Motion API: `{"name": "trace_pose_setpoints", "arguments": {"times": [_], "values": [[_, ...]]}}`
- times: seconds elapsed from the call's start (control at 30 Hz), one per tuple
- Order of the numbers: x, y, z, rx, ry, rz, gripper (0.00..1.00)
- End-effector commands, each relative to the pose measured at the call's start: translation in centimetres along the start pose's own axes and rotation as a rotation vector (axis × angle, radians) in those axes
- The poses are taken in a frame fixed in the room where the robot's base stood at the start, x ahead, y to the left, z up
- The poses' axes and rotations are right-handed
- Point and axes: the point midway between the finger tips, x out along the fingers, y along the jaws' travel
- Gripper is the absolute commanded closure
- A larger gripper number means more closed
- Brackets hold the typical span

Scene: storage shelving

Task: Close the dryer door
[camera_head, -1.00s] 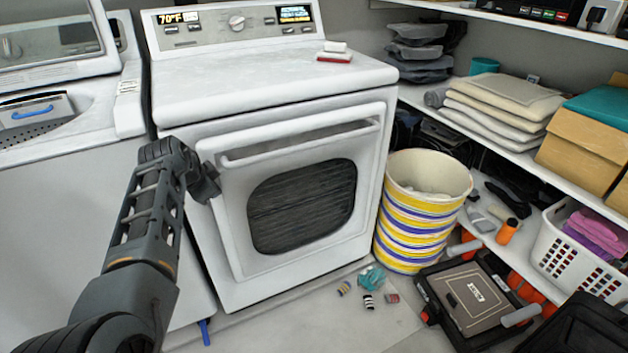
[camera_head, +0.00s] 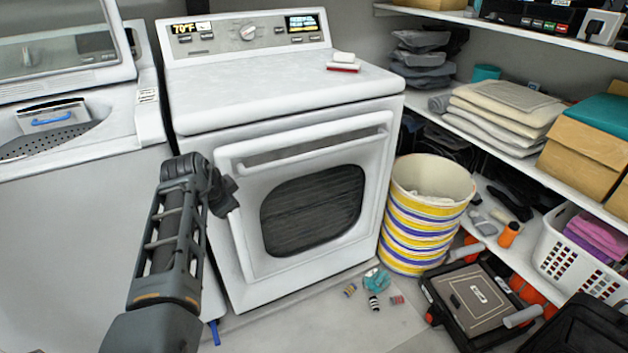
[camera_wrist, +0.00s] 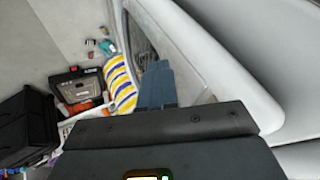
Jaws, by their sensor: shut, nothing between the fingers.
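The white dryer (camera_head: 280,88) stands in the middle of the head view. Its door (camera_head: 250,215) has a dark window (camera_head: 313,208) and a long bar handle (camera_head: 310,140) along the top. The door's left edge stands out from the dryer front, so it looks ajar; the exact gap is hard to judge. My gripper (camera_head: 227,196) is shut and empty at the door's upper left edge, close to its outer face; contact cannot be told. In the wrist view my fingers (camera_wrist: 156,86) lie together, near the pale door edge (camera_wrist: 200,50).
A washer (camera_head: 70,140) with raised lid stands left of the dryer. A striped bucket (camera_head: 425,215), small floor items (camera_head: 374,290) and a black toolbox (camera_head: 475,300) lie to the right. Shelves (camera_head: 480,135) line the right wall. A small patch of floor before the dryer is clear.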

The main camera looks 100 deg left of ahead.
Motion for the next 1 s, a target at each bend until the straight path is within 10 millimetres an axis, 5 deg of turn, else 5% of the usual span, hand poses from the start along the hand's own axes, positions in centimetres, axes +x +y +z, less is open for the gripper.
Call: {"name": "trace_pose_setpoints", "arguments": {"times": [0.5,0.8,0.93,1.0], "values": [[-7.0,-0.2,0.3,0.001,0.000,-0.001,1.00],[-8.2,0.1,0.3,0.002,0.000,0.001,1.00],[-7.2,2.8,-0.3,0.018,0.006,0.000,1.00],[-6.3,6.0,-1.1,0.036,0.017,-0.004,1.00]]}}
